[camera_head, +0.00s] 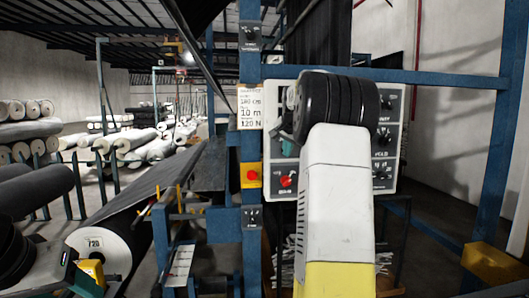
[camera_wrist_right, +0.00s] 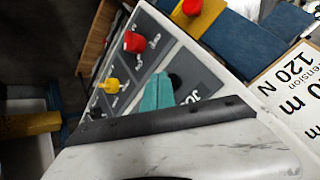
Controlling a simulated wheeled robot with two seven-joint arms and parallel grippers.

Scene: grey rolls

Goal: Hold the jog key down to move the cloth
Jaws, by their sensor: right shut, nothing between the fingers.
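The white control panel (camera_head: 395,150) stands on the blue frame, half hidden behind my right arm. In the right wrist view, a dark key (camera_wrist_right: 176,80) sits on the panel above the partly covered letters "JO". My right gripper (camera_wrist_right: 157,92) is shut and empty, its teal fingertips over the panel beside that key, partly covering it. I cannot tell whether they touch it. In the head view, the right fingertips (camera_head: 289,148) barely show left of my wrist. Dark cloth (camera_head: 150,190) slopes up from a roll at left. My left gripper (camera_head: 88,284) is low at left; its jaws are unclear.
A red knob (camera_wrist_right: 134,42) and a yellow knob (camera_wrist_right: 111,85) are near my right fingers. A red button on a yellow box (camera_head: 252,175) is on the blue post. A tension sign (camera_head: 250,108) hangs above it. Several fabric rolls (camera_head: 130,145) lie behind.

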